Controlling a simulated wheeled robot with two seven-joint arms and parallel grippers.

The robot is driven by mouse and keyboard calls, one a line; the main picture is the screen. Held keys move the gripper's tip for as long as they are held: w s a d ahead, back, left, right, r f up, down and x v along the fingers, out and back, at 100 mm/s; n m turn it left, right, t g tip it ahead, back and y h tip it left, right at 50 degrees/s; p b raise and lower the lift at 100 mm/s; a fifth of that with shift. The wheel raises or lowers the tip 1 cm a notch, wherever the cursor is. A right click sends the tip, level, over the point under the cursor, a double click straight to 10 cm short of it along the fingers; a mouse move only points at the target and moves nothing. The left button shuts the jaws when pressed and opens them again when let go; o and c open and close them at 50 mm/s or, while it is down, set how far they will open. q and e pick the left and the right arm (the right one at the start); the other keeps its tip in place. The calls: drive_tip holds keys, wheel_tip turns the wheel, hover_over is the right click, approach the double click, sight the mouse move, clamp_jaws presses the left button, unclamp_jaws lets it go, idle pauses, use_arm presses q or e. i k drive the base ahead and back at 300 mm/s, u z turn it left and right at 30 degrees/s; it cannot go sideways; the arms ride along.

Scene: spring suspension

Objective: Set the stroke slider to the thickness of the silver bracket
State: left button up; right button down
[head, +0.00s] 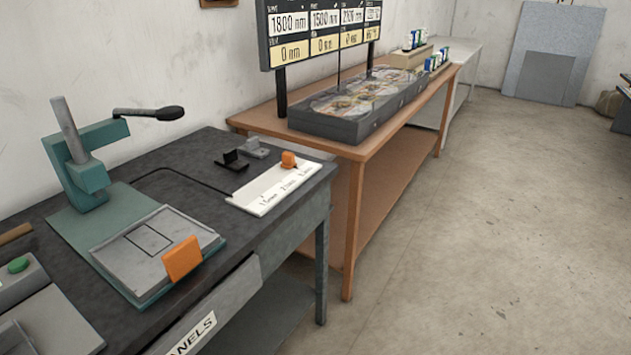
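The stroke slider is a white scale plate (262,196) lying on the dark bench near its right end. Several printed labels run along the plate's near edge, too small to read surely. The silver bracket (254,148) stands on the bench just behind the plate. A black bracket (231,160) stands to its left, nearer to me. Neither of my grippers shows in the head view.
A teal press (88,172) with a black-knobbed lever (150,113) stands at left. An orange block (182,259) is at the edge of its grey bed (129,234). A box with a green button (18,265) is at far left. A wooden table (355,146) stands behind; the floor at right is clear.

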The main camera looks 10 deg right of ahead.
sight(289, 162)
drive_tip(key=z, duration=1.6)
drive_tip(key=i, duration=1.35)
drive_tip(key=u, duration=2.5)
